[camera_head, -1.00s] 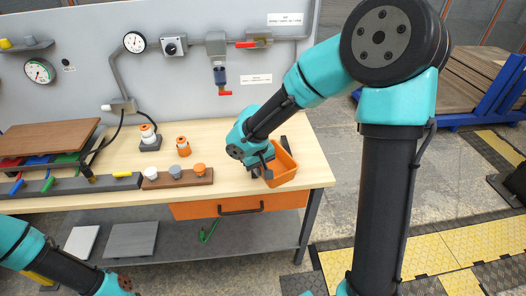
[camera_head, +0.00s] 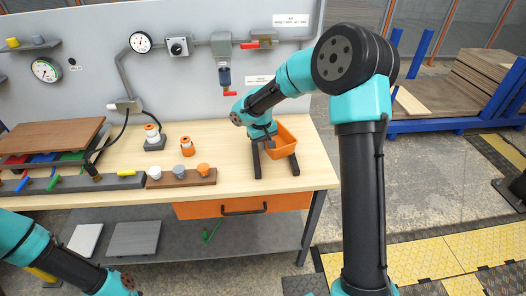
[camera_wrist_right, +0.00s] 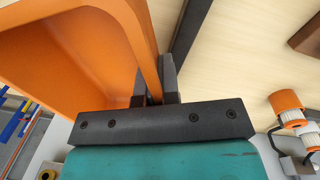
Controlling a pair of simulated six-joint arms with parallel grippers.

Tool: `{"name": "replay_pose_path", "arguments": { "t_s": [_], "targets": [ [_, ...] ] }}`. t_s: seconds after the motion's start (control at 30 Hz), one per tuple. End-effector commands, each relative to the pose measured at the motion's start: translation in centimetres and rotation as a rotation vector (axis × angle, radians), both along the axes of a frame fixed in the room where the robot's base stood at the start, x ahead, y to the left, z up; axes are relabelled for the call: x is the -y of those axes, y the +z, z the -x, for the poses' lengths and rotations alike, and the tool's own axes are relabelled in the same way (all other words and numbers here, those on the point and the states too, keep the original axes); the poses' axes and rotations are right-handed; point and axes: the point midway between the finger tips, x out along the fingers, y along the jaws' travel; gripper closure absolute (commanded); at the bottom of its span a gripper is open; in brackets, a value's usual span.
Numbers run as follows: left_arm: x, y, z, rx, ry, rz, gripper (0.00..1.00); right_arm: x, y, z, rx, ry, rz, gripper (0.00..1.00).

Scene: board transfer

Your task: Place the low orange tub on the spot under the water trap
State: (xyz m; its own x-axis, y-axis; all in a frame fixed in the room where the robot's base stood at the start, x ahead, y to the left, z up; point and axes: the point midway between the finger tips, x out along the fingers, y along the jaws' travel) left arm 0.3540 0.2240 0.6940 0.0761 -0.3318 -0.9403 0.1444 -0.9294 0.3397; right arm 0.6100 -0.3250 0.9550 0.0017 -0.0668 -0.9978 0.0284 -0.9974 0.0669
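The low orange tub (camera_head: 286,146) is at the right end of the bench, and its open inside faces up. My right gripper (camera_wrist_right: 154,88) is shut on one wall of the tub, with a finger on each side of that wall. In the head view the gripper (camera_head: 262,133) partly hides the tub. The water trap (camera_head: 224,76), with a dark blue bowl, hangs on the back panel, left of and above the tub. I cannot tell whether the tub's base touches the bench. My left gripper is out of view; only its arm shows at lower left.
A brown block with knobs (camera_head: 181,179) and small orange-and-white parts (camera_head: 187,146) stand to the left. Bare bench top (camera_head: 222,145) lies between.

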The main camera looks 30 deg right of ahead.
Motion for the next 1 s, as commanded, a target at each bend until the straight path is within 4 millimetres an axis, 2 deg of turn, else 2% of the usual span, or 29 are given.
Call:
{"name": "replay_pose_path", "arguments": {
  "t_s": [0.13,0.4,0.83,1.0],
  "targets": [
    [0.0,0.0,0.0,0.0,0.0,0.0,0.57,0.0,-0.4,0.0,0.0,0.0,0.0,1.0],
    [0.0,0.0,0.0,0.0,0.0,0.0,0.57,0.0,-3.4,0.1,-0.001,0.0,0.001,1.0],
    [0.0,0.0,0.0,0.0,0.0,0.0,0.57,0.0,-3.8,0.0,0.0,0.0,0.0,1.0],
    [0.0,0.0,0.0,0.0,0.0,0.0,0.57,0.0,-3.8,0.0,0.001,0.0,0.0,0.83]
  ]
}}
